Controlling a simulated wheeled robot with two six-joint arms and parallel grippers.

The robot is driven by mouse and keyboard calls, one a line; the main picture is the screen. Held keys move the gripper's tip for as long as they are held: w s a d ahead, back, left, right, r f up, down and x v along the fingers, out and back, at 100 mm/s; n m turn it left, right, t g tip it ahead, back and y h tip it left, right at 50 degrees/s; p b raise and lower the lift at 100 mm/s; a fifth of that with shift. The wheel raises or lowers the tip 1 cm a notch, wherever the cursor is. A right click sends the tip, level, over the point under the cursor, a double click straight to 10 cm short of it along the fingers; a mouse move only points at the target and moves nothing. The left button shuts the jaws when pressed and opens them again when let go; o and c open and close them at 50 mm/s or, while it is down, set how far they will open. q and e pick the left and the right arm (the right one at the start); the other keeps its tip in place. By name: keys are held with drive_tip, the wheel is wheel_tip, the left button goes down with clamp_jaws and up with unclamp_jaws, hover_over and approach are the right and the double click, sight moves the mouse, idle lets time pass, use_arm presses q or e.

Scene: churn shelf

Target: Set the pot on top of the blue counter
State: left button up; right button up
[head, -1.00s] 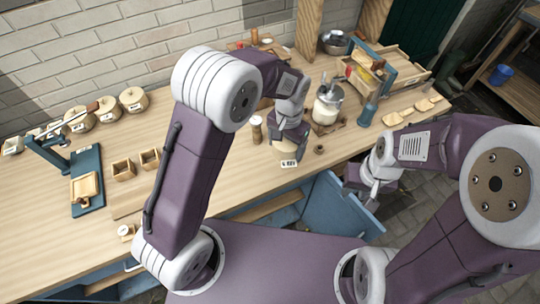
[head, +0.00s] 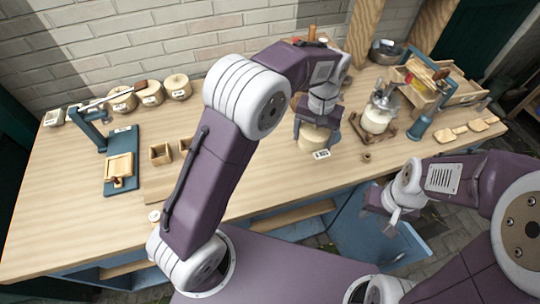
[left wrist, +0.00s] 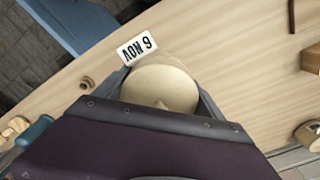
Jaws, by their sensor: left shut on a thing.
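The pot (head: 312,138) is a round beige vessel with a white label (head: 321,154) at its front. My left gripper (head: 318,120) is shut on it from above. In the left wrist view, the pot (left wrist: 163,85) shows between the dark jaws, partly hidden by the gripper body, with its "NOV" label beside it. The counter (head: 270,185) has a pale wooden top and blue body. The pot is over the top; whether it touches is unclear. My right gripper (head: 388,208) is low in front of the counter; its jaws are unclear.
A glass churn (head: 378,118) stands right of the pot, with a blue stand (head: 419,127) and a wooden crate (head: 440,85) beyond. Lidded jars (head: 150,93), a blue press (head: 122,150) and small wooden boxes (head: 160,153) are at left. An open blue door (head: 375,240) hangs below the front edge.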

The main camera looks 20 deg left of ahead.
use_arm(q)
drive_tip(key=shift+w+f, duration=0.15)
hover_over(276, 154)
wheel_tip(276, 154, down, 7)
drive_tip(key=shift+w+r, duration=0.1)
drive_tip(key=shift+r, duration=0.1)
drive_tip(key=shift+f, duration=2)
drive_tip(key=shift+f, duration=0.1)
drive_tip(key=o, duration=2)
drive_tip(key=shift+o, duration=0.2)
wheel_tip(276, 154, up, 12)
drive_tip(key=shift+n+t, duration=0.6)
drive_tip(key=shift+n, duration=0.3)
drive_tip(key=s+a+f, duration=0.1)
drive_tip(key=s, duration=0.5)
drive_tip(key=s+a+f, duration=0.2)
drive_tip(key=s, duration=0.4)
drive_tip(key=s+a+f, duration=0.1)
drive_tip(key=s+f, duration=0.1)
drive_tip(key=s, duration=0.3)
drive_tip(key=shift+s+a+f+p, duration=0.2)
drive_tip(key=shift+s+p, duration=0.2)
